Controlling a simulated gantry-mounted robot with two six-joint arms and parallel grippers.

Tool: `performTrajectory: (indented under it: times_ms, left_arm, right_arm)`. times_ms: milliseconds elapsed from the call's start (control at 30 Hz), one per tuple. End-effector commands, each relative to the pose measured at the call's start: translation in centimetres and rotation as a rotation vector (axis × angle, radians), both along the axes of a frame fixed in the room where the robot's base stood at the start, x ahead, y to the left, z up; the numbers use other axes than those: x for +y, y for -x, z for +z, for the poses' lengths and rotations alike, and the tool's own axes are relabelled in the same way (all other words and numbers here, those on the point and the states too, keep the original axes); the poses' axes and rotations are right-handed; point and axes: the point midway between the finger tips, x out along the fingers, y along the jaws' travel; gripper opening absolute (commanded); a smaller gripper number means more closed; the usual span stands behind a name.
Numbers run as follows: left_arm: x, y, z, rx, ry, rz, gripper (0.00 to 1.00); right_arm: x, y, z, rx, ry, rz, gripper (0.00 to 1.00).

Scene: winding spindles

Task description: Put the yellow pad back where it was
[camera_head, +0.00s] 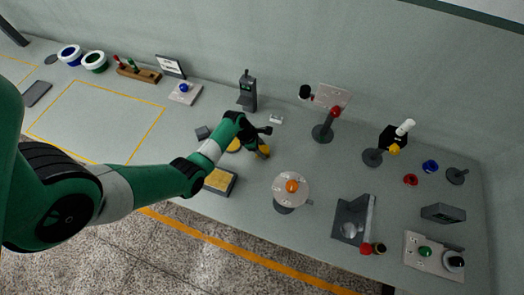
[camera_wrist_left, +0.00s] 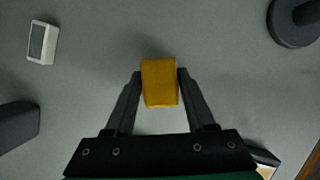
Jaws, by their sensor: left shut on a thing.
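The yellow pad (camera_wrist_left: 159,84) is a small block between the two fingertips of my left gripper (camera_wrist_left: 160,75), with both fingers against its sides. In the head view the left gripper (camera_head: 262,141) is over the middle of the bench, and part of the yellow pad (camera_head: 264,151) shows below it. A shadow lies on the bench beside the pad; I cannot tell how high it is held. A dark box with a yellow-orange top (camera_head: 219,180) sits to the left and nearer. A yellow round piece (camera_head: 234,146) is partly hidden by the gripper. My right gripper is not in view.
A small white box (camera_head: 276,119) and a dark upright device (camera_head: 248,91) stand behind the gripper. A spindle with a red knob (camera_head: 323,133) and a round stand with an orange knob (camera_head: 290,190) are to the right. The outlined area (camera_head: 95,122) at left is clear.

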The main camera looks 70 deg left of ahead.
Motion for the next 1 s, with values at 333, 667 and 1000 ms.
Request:
performTrajectory:
  times_ms: [333, 667, 1000]
  left_arm:
    - [0.0, 0.0, -1.3, -0.001, -0.001, -0.001, 0.03]
    - [0.0, 0.0, -1.5, 0.0, 0.0, -0.001, 0.85]
    - [0.0, 0.2, -0.5, -0.001, -0.001, 0.0, 0.85]
  right_arm:
    - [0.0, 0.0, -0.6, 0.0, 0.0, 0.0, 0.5]
    - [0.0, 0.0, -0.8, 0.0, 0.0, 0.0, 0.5]
    - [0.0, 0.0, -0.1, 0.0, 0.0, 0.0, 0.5]
